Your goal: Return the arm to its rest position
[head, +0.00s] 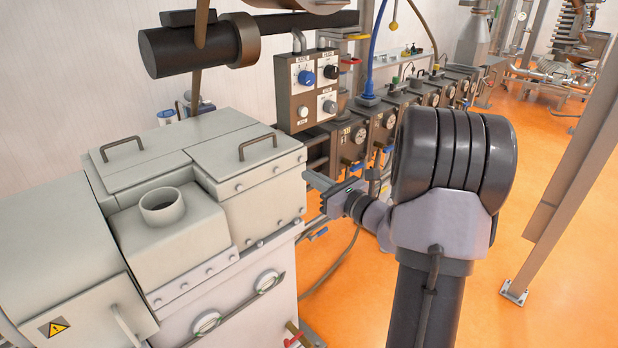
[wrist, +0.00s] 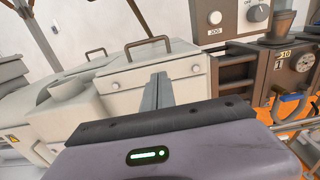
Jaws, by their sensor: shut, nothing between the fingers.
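My gripper (head: 313,180) shows in the head view just right of the light grey machine (head: 262,205), with its fingers pointing left toward the machine's end face. Whether the fingertips touch that face cannot be told from the head view. In the wrist view my gripper (wrist: 158,88) is shut and empty, its two fingers side by side in front of the machine's front panel (wrist: 195,78). My arm fills much of the right middle of the head view and hides part of the floor and the valve row behind it.
A control box with knobs (head: 313,88) stands behind the gripper. A row of gauge boxes (head: 352,138) runs back to the right. A dark cylinder (head: 195,46) hangs above the machine. A metal post (head: 560,185) stands at right. Orange floor (head: 545,110) is open between.

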